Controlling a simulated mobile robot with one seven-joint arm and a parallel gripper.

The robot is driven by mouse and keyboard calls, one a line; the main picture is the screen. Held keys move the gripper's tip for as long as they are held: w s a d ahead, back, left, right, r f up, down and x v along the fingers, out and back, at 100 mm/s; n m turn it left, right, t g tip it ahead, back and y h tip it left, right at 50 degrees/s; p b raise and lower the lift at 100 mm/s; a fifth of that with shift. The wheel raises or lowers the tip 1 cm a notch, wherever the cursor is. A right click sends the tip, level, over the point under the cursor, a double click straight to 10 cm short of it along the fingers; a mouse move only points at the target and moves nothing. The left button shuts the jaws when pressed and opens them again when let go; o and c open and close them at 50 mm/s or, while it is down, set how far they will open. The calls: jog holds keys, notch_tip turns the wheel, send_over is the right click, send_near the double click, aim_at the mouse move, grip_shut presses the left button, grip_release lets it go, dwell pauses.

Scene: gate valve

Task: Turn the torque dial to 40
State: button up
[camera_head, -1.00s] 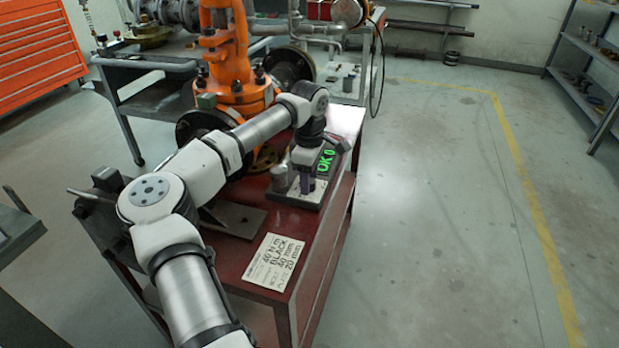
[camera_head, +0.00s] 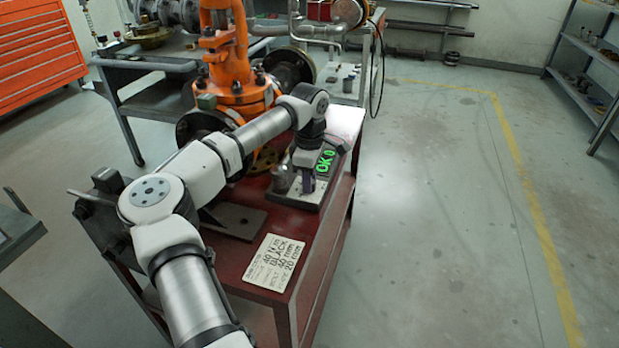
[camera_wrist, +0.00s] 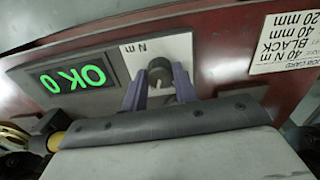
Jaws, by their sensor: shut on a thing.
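The torque dial (camera_wrist: 159,70) is a small dark round knob on a pale plate marked "N m" in the wrist view. My gripper (camera_wrist: 159,87) has its two purple fingers on either side of the knob and is shut on it. A black unit with a green display (camera_wrist: 78,79) beside the plate reads "OK 0"; the display also shows in the head view (camera_head: 325,161). In the head view my gripper (camera_head: 307,184) reaches down to the unit, and the dial is hidden there. The knob's pointer and scale marks cannot be read.
A job card (camera_head: 273,262) reading 40 N m, BLACK, 40 mm, 20 mm lies on the red cart (camera_head: 228,289). The orange gate valve (camera_head: 232,62) stands behind my arm. A metal plate (camera_head: 235,220) lies left of the unit. The floor at right is clear.

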jog(key=n+p, duration=0.1)
jog(key=n, duration=0.3)
jog(key=shift+n+p, duration=0.3)
jog(key=shift+n, duration=1.7)
jog(key=o, duration=1)
jog(key=shift+c, duration=0.2)
notch_tip(320, 180, up, 14)
jog(key=shift+s+f, duration=0.1)
jog(key=shift+f, duration=0.05)
